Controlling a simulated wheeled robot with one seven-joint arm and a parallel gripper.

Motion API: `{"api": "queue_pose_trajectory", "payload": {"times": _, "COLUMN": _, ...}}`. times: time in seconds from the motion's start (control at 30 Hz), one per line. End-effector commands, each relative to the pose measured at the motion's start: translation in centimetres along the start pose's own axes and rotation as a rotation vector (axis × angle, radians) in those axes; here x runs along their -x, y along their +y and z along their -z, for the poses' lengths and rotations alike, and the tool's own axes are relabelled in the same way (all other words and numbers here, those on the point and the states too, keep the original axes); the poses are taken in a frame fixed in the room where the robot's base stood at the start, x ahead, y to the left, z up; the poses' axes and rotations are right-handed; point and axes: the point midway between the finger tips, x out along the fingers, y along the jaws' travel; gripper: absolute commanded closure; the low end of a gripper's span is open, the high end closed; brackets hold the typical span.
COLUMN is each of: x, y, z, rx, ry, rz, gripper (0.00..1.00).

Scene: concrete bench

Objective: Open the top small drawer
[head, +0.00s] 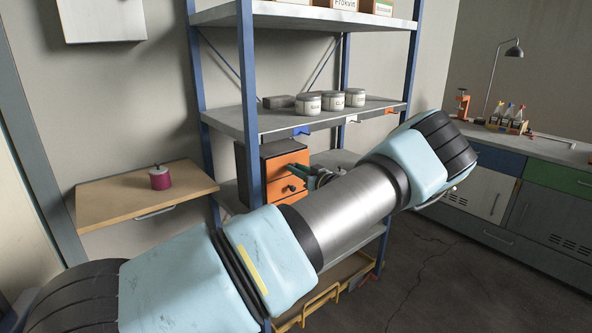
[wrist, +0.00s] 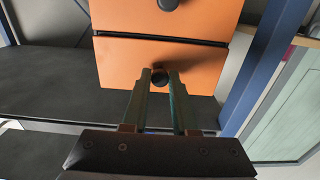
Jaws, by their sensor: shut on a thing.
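The small drawer cabinet (head: 270,148) stands on the middle shelf, with a dark body and orange drawer fronts. My gripper (head: 297,170) is at the knob of the top drawer (head: 283,161). In the wrist view the fingers (wrist: 160,80) are shut around the dark round knob (wrist: 159,76) on an orange front (wrist: 120,66). A second orange front (wrist: 200,18) with its own dark knob (wrist: 169,4) is across a dark gap. The top drawer shows no clear opening; a small one cannot be told. My forearm hides part of the shelf near the cabinet.
A blue shelf post (head: 248,110) stands close to the cabinet's left. White jars (head: 332,101) stand on the shelf above. A wooden wall shelf (head: 110,196) at left holds a red pot (head: 159,178). A workbench (head: 530,145) is at right.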

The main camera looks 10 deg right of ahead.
Motion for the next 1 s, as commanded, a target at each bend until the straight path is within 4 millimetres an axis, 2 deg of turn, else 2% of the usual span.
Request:
{"api": "queue_pose_trajectory", "payload": {"times": 0.17, "x": 3.1, "y": 0.1, "z": -0.5, "rx": 0.005, "ry": -0.005, "rz": -0.001, "gripper": 1.0}}
{"api": "queue_pose_trajectory", "payload": {"times": 0.3, "x": 7.0, "y": 0.2, "z": -0.2, "rx": 0.004, "ry": -0.004, "rz": -0.004, "gripper": 1.0}}
{"api": "queue_pose_trajectory", "payload": {"times": 0.43, "x": 9.6, "y": 0.1, "z": -0.1, "rx": 0.003, "ry": -0.002, "rz": -0.003, "gripper": 1.0}}
{"api": "queue_pose_trajectory", "payload": {"times": 0.6, "x": 10.9, "y": 0.1, "z": 0.0, "rx": 0.0, "ry": -0.001, "rz": -0.002, "gripper": 1.0}}
{"api": "queue_pose_trajectory", "payload": {"times": 0.87, "x": 10.9, "y": 0.0, "z": 0.0, "rx": 0.0, "ry": 0.0, "rz": -0.002, "gripper": 1.0}}
{"api": "queue_pose_trajectory", "payload": {"times": 0.9, "x": 10.9, "y": 0.1, "z": 0.0, "rx": 0.0, "ry": 0.0, "rz": -0.002, "gripper": 0.7}}
{"api": "queue_pose_trajectory", "payload": {"times": 1.0, "x": 10.9, "y": 0.0, "z": 0.0, "rx": 0.0, "ry": 0.0, "rz": -0.002, "gripper": 0.58}}
